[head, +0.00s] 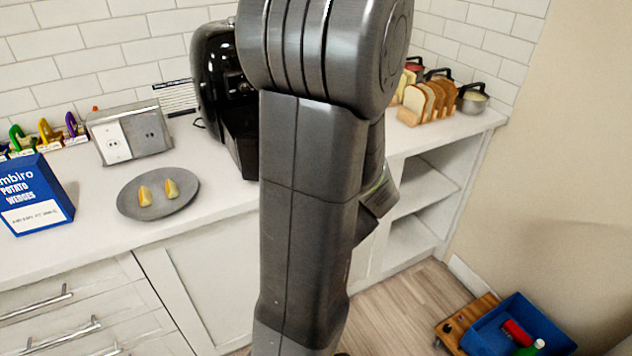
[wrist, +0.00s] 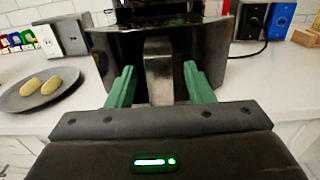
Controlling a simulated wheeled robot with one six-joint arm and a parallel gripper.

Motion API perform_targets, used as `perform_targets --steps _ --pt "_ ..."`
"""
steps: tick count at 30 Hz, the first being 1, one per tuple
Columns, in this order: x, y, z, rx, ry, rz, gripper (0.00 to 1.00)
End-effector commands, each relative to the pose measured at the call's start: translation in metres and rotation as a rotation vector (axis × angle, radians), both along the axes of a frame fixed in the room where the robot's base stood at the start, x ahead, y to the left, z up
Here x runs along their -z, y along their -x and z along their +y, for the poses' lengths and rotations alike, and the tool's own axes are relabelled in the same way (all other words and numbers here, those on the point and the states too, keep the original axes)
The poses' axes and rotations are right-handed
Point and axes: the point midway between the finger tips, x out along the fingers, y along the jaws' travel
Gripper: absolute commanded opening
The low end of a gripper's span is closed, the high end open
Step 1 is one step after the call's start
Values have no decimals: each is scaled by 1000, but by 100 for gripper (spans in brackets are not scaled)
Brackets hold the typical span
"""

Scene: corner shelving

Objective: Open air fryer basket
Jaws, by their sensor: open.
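The black air fryer (head: 212,80) stands on the counter against the tiled wall, largely hidden behind my arm in the head view. In the wrist view its dark basket front (wrist: 115,52) is straight ahead, with a grey metal handle (wrist: 159,72) standing out from it. My gripper (wrist: 155,82) is open, with one green finger on each side of the handle. Gaps show between the fingers and the handle, and I cannot tell whether either touches it.
A grey plate (head: 158,208) with two potato wedges lies left of the fryer. A blue potato wedges box (head: 38,195), an outlet box (head: 130,132) and a toast rack (head: 428,100) stand on the counter. A blue bin (head: 520,330) is on the floor at right.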

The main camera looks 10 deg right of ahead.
Motion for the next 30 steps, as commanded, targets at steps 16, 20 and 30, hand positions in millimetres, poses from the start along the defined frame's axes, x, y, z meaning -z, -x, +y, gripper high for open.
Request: perform_targets --steps 16,20,30 --pt "0 80 -27 6 1 0 47" --pt "0 95 -32 4 0 0 47" --pt "0 114 -37 0 0 0 47"
